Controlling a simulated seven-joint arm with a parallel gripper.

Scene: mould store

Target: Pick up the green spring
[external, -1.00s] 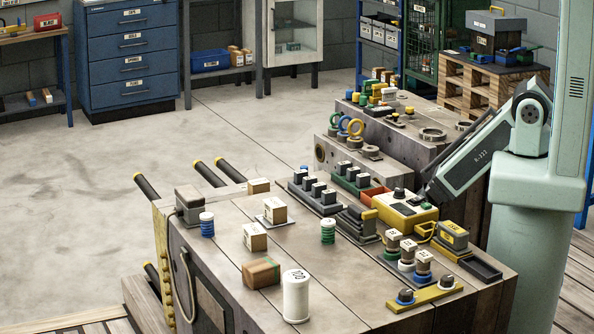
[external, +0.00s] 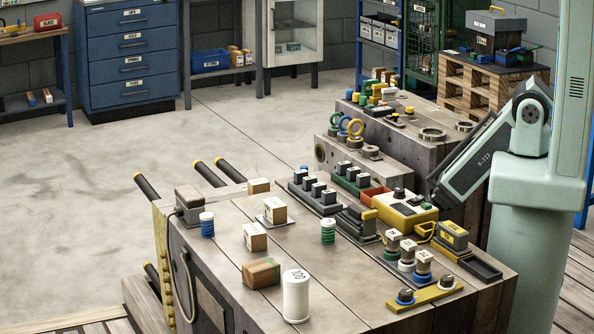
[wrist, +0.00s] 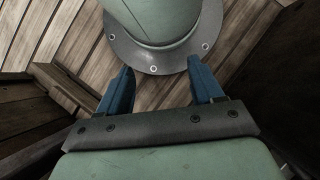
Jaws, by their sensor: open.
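The green spring (external: 328,231) stands upright on the near bench block, with a pale cap on top, right of the middle wooden blocks. A similar blue spring (external: 207,225) stands at the left of the same top. My gripper (wrist: 160,66) is open and empty in the wrist view, its two blue fingers apart. Between and beyond them are my own round base and a plank floor; no spring shows there. In the external view my gripper is hidden behind the bench block, below my arm's forearm at the right, well away from the green spring.
A white cylinder marked 100 (external: 296,296) and a brown-green block (external: 261,272) stand in front of the spring. Dark blocks on a rail (external: 315,197) are behind it. A yellow box (external: 400,212) and several capped parts crowd the right. Some bare top lies around the spring.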

